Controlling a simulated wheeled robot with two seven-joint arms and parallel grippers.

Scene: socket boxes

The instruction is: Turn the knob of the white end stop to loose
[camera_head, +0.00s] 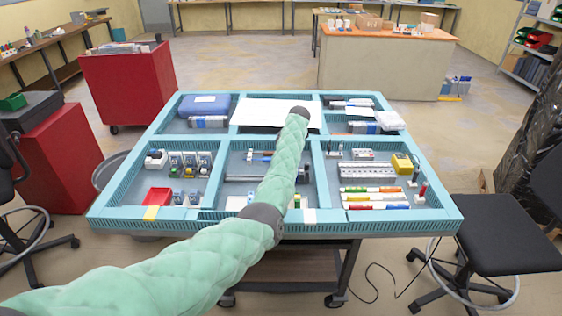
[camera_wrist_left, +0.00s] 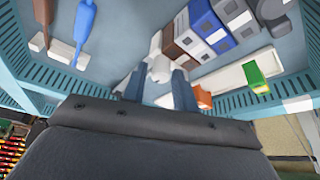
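A row of small blocks in white, brown, blue and grey lies in a blue-walled compartment in the left wrist view. A white part with a rounded piece, which looks like the white end stop (camera_wrist_left: 159,67), is at the near end of this row. My left gripper (camera_wrist_left: 157,85) has its two dark fingers apart, with the white part just ahead of and between their tips. I cannot tell whether they touch it or how the knob is set. In the head view my arm hides this gripper and the end stop. My right gripper is in neither view.
A green-and-white block (camera_wrist_left: 256,77) and an orange-red block (camera_wrist_left: 203,97) lie right of the fingers. The blue divided tray (camera_head: 205,216) has raised walls around several filled compartments.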

